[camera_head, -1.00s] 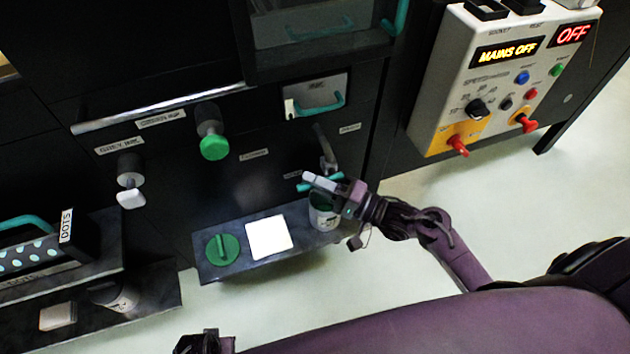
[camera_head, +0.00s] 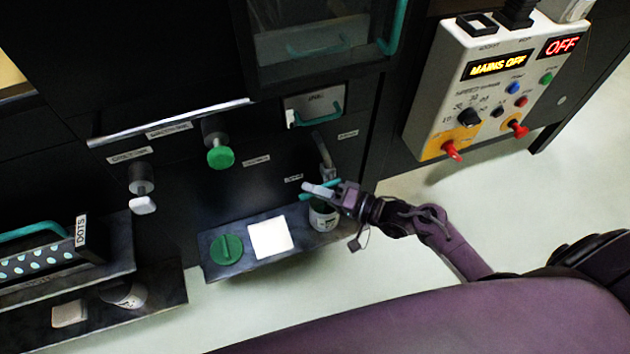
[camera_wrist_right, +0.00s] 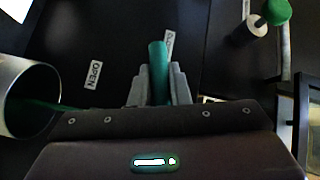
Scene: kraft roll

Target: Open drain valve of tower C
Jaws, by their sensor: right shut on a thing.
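A teal lever handle (camera_wrist_right: 158,70) stands between my right gripper's fingers in the right wrist view. My right gripper (camera_wrist_right: 153,88) is shut on it. In the head view my right gripper (camera_head: 318,189) reaches the same spot from the right, below a grey spout (camera_head: 324,150) on the dark front panel. It hides much of the handle. One OPEN label (camera_wrist_right: 94,75) lies left of the handle; another label (camera_wrist_right: 169,42) behind it is partly covered. A cup (camera_head: 322,216) with green inside stands just below the gripper. My left gripper is out of view.
A shelf (camera_head: 215,270) carries the cup, a white square (camera_head: 270,238) and a green round lid (camera_head: 227,249). A green knob (camera_head: 220,157) sticks out further left. The control box (camera_head: 432,115) at right reads MAINS OFF. Pale floor (camera_head: 380,280) is open below.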

